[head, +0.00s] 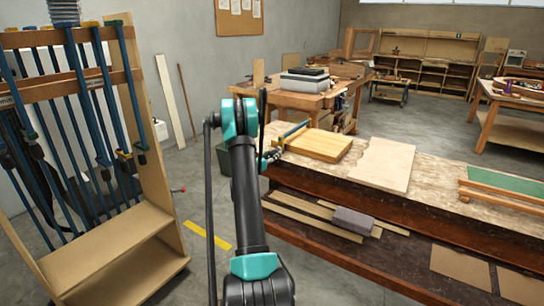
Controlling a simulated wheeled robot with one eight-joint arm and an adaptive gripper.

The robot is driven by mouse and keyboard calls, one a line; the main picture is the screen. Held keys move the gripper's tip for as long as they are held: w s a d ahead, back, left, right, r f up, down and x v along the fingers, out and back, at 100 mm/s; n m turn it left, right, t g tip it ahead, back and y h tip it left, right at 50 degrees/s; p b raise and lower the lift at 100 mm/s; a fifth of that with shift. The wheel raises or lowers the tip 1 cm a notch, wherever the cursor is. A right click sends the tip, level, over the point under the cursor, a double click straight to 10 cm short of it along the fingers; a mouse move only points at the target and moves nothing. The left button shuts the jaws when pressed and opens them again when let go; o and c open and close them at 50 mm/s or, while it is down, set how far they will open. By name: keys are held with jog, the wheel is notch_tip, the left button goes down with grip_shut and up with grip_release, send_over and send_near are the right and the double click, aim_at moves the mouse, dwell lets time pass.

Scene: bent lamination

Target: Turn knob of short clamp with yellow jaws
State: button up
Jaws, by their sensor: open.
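A short clamp with a blue bar (293,131) sits at the left end of the workbench, by a laminated light-wood block (318,144). A small yellowish part shows near the bar's lower left end. A small blue-teal piece is visible below it, close to my arm; I cannot tell whether it is the clamp's knob. My dark arm with teal joints rises through the middle of the view, just left of the clamp, and covers what lies behind it.
The workbench (440,181) carries a pale board (383,164) and a green panel with wooden strips (505,187). Its lower shelf holds planks and a grey block (353,221). A wooden rack (150,190) with long blue clamps stands at left.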

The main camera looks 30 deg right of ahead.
jog(key=c, duration=1.2)
jog(key=shift+o, duration=0.2)
jog(key=shift+m, duration=0.3)
jog(key=shift+m, duration=2.7)
jog(key=o, duration=1.2)
jog(key=shift+c, duration=0.2)
